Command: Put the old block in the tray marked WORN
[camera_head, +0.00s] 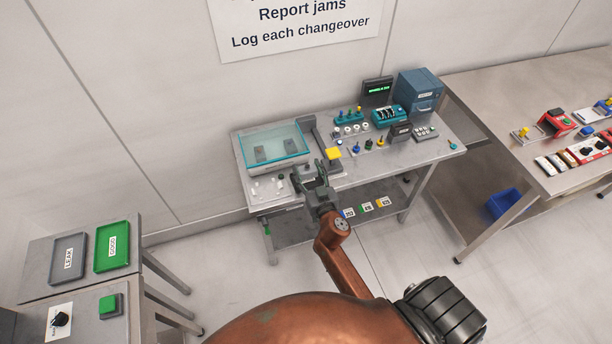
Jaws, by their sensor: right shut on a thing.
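A grey tray reads LEAK (54,272) and a green tray reads GOOD (125,251) on the left bench. No marking WORN can be read in this view. My left gripper is not in view.
Small parts and teal units (388,117) crowd the workbench, with a blue cabinet (418,92) at the back. Its lower shelf holds small labelled pieces (366,207). A right-hand table (575,180) carries red devices. A blue bin (502,203) sits under it. Floor shows between the benches.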

